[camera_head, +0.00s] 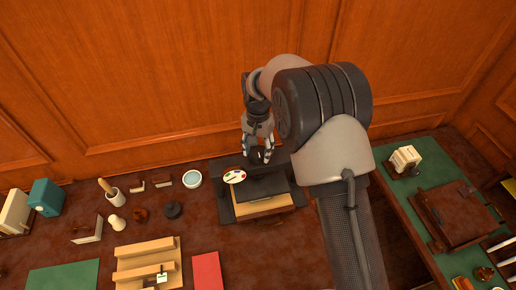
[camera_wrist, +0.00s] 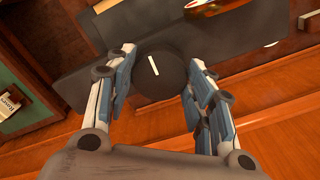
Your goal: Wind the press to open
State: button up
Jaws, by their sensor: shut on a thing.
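The press (camera_head: 265,184) is dark, with a black top plate over a pale wooden layer, on the brown table against the panelled wall. A white dial (camera_head: 234,176) with coloured marks sits at its back left; part of it shows at the top of the wrist view (camera_wrist: 212,9). My gripper (camera_head: 259,158) reaches down at the back of the press. In the wrist view, my fingers are on both sides of a round dark knob (camera_wrist: 160,82) with a white line and are shut on it. The line is slightly tilted.
Left of the press are a blue-rimmed bowl (camera_head: 192,179), a black round piece (camera_head: 173,209), a wooden stand (camera_head: 147,266) and a red sheet (camera_head: 207,272). A green-topped table (camera_head: 432,178) with a brown case (camera_head: 455,213) stands at the right. The wall is close behind.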

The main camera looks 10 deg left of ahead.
aim_at(258, 152)
jog(key=o, duration=1.1)
jog(key=shift+c, duration=0.2)
jog(key=shift+r, duration=0.1)
notch_tip(258, 152, up, 12)
